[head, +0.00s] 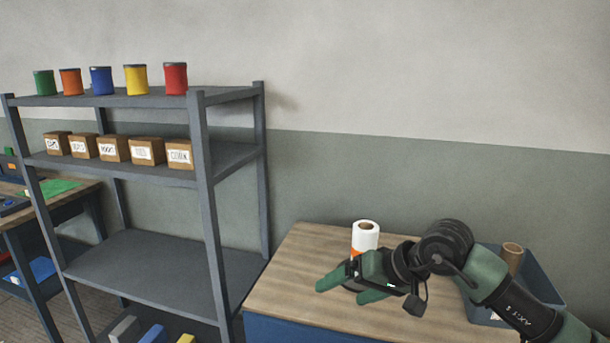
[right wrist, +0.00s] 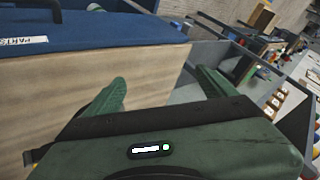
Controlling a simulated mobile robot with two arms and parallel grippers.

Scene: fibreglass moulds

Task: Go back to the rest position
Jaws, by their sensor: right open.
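My right gripper (head: 341,290) is open and empty over the wooden top of the cabinet (head: 285,275). Its arm comes in from the lower right. A white roll with an orange band (head: 368,231) stands upright just behind the gripper, and the gripper and wrist hide part of its lower end. In the right wrist view the two green fingers of the gripper (right wrist: 161,84) are spread with nothing between them. My left gripper is not in view.
A blue bin (head: 552,293) holding a brown tube (head: 512,256) stands at the right, partly behind my arm. A grey shelf rack (head: 205,200) with coloured cans and labelled boxes (head: 147,151) stands left. A workbench (head: 75,195) is at far left.

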